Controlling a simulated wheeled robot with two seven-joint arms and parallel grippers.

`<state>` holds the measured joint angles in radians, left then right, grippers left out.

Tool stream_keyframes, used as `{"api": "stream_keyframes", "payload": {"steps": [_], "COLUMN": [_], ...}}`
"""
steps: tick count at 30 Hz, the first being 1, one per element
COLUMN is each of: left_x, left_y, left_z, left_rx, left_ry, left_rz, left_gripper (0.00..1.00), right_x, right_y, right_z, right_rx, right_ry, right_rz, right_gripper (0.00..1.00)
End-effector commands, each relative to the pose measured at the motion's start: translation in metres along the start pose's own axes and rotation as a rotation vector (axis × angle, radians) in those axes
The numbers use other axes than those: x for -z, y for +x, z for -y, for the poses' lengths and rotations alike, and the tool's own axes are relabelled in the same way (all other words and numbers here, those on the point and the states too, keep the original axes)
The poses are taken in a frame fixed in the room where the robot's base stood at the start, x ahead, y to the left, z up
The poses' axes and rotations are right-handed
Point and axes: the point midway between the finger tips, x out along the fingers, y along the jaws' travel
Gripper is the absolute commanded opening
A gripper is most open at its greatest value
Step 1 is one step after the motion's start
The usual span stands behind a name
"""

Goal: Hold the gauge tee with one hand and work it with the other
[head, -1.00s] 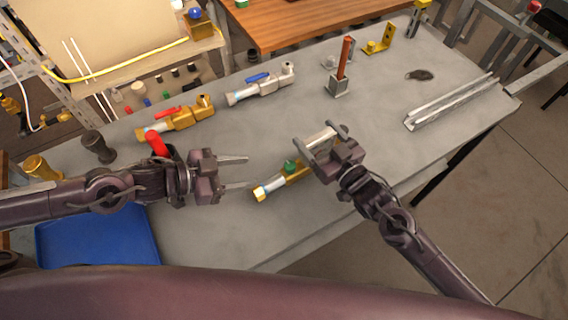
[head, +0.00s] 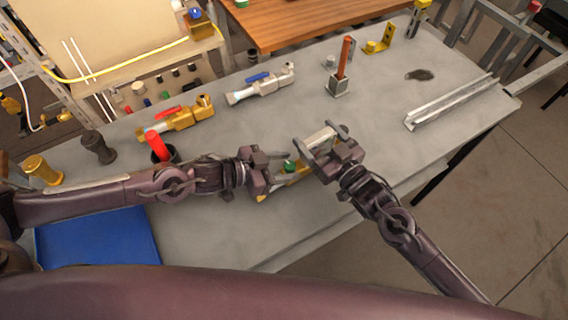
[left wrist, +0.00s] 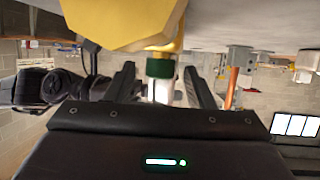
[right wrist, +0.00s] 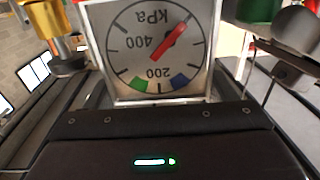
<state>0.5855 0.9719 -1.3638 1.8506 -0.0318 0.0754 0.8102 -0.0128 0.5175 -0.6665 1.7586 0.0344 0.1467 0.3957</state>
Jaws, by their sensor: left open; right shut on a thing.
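The gauge tee is a brass fitting (head: 302,172) with a green part (head: 288,165); it lies low over the front of the bench in the head view. My right gripper (head: 322,139) is shut on it at the gauge end. The right wrist view shows the square dial (right wrist: 150,50), upside down, marked kPa, with a red needle. My left gripper (head: 280,172) is open at the tee's near end and partly hides it. In the left wrist view the green and white part (left wrist: 160,75) stands between the open fingers, with large brass (left wrist: 120,20) above; contact cannot be told.
A brass valve with a red handle (head: 182,118) and a silver valve with a blue handle (head: 262,82) lie behind. A red-handled tool stands in a dark cup (head: 164,155). A blue tray (head: 95,238) is at front left. A metal channel (head: 450,102) lies at right.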

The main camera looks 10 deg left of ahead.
Motion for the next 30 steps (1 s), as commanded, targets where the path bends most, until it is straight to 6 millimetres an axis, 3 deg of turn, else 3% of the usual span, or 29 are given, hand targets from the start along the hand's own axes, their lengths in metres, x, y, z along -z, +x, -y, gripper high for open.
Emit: {"api": "stream_keyframes", "payload": {"steps": [7,17,30], "left_x": [0.0001,0.0001,0.0006], "left_y": [0.0003,0.0001,0.0014], "left_z": [0.0002,0.0004,0.0037], "left_rx": [0.000,0.001,-0.095], "left_ry": [0.000,0.000,0.046], "left_rz": [0.000,0.000,0.000], "left_gripper": [0.46,0.04,0.04], "right_x": [0.0000,0.0000,0.0001], "right_y": [0.0000,0.0000,0.0000], "right_z": [-0.0003,-0.0002,0.0000], "right_rx": [-0.001,-0.001,0.000], "right_ry": [0.000,0.000,0.000], "right_rz": [0.000,0.000,0.000], "right_gripper": [0.30,0.30,0.30]}}
